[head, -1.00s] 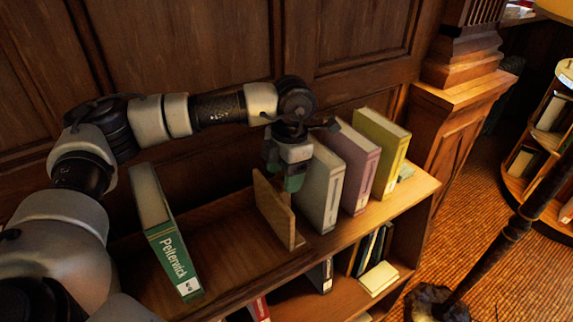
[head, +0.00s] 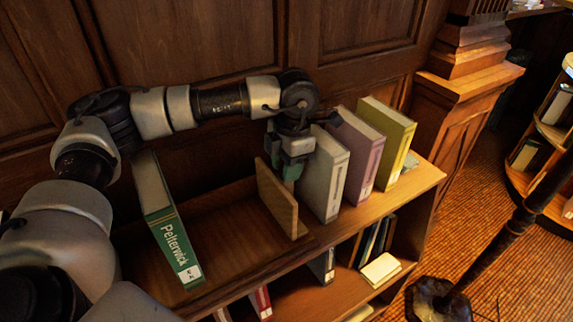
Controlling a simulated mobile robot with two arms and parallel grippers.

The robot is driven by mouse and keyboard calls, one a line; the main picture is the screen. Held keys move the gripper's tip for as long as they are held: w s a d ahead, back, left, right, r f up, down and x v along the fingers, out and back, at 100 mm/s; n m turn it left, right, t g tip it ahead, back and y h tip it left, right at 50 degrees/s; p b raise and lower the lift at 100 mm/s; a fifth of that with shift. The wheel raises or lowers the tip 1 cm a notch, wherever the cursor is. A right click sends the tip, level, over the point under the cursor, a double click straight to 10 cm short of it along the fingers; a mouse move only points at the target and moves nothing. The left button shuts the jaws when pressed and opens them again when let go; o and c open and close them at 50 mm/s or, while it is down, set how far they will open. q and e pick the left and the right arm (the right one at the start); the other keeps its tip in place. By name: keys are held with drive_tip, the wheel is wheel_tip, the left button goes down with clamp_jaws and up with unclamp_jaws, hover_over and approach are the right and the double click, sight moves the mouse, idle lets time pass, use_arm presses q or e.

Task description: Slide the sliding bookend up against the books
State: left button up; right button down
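The sliding bookend (head: 277,202) is an upright wooden panel on the shelf top, with a narrow gap between it and the grey-white book (head: 328,175). A pink book (head: 362,155) and a yellow book (head: 393,145) stand upright to its right. My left gripper (head: 287,167) points down at the upper edge of the bookend, between the panel and the grey-white book. Its fingertips are partly hidden, and I cannot tell whether they touch the panel. My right gripper is not in view.
A green book (head: 170,225) labelled Pelterwick leans at the left of the shelf top. The shelf surface (head: 232,235) between it and the bookend is bare. Lower shelves hold more books. A dark lamp stand (head: 490,250) is at the right.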

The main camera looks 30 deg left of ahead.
use_arm(q)
drive_tip(key=s+a+b, duration=0.1)
drive_tip(key=s+a, duration=0.2)
drive_tip(key=s, duration=0.2)
idle(0.8)
drive_tip(key=shift+s, duration=0.1)
drive_tip(key=s+a+b, duration=0.1)
drive_tip(key=s+a, duration=0.2)
drive_tip(key=s, duration=0.2)
drive_tip(key=shift+b, duration=0.35)
idle(0.3)
drive_tip(key=shift+s+a, duration=0.1)
